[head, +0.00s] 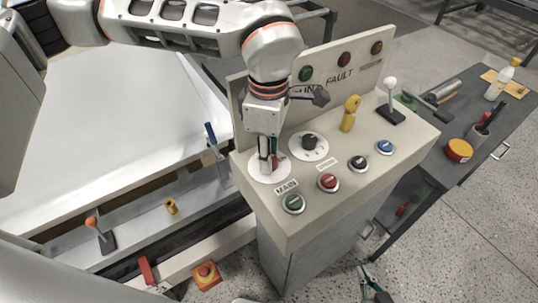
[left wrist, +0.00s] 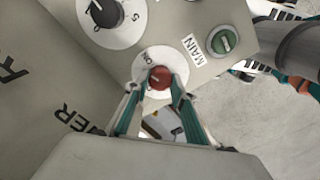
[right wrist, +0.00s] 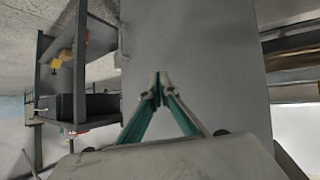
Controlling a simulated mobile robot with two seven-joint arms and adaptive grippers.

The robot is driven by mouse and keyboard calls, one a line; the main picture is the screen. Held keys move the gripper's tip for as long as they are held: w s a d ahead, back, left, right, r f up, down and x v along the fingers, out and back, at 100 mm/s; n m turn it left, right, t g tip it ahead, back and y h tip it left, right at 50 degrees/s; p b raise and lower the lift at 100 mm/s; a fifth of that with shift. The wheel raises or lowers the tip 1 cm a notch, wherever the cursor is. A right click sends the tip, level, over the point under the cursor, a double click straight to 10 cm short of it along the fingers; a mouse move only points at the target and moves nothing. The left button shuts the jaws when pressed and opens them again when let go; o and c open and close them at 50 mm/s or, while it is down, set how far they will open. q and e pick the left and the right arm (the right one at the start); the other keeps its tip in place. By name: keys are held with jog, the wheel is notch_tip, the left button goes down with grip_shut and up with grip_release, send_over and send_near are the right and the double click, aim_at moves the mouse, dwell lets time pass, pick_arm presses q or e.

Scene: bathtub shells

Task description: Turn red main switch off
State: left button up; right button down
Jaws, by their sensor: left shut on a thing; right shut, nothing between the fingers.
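The red main switch (left wrist: 160,77) is a round knob on a white disc marked "ON", at the corner of the control panel (head: 320,190). My left gripper (left wrist: 158,88) comes down over it, with its two teal fingers on either side of the knob, closed on it. In the head view the left gripper (head: 269,165) stands over the white disc and hides most of the knob; a bit of red (head: 278,157) shows beside the fingers. My right gripper (right wrist: 158,88) is shut and empty, its tips in front of a plain grey surface.
Close by on the panel are a black rotary knob (head: 310,142), a green button (head: 293,203), a red button (head: 328,182) and a yellow lever (head: 350,112). A dark side table (head: 455,185) with tools stands at right. A white tub (head: 110,140) lies at left.

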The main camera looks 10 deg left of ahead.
pick_arm(q)
jog(key=n+b, duration=0.1)
jog(key=n, duration=0.2)
jog(key=shift+f+n, duration=0.1)
jog(key=shift+n, duration=0.3)
jog(key=n, duration=0.2)
jog(key=shift+n+b, duration=0.35)
jog(key=shift+n, duration=0.05)
jog(key=n, duration=0.3)
jog(key=shift+n+b, duration=0.4)
jog(key=shift+n, duration=1.3)
jog(key=o, duration=1.1)
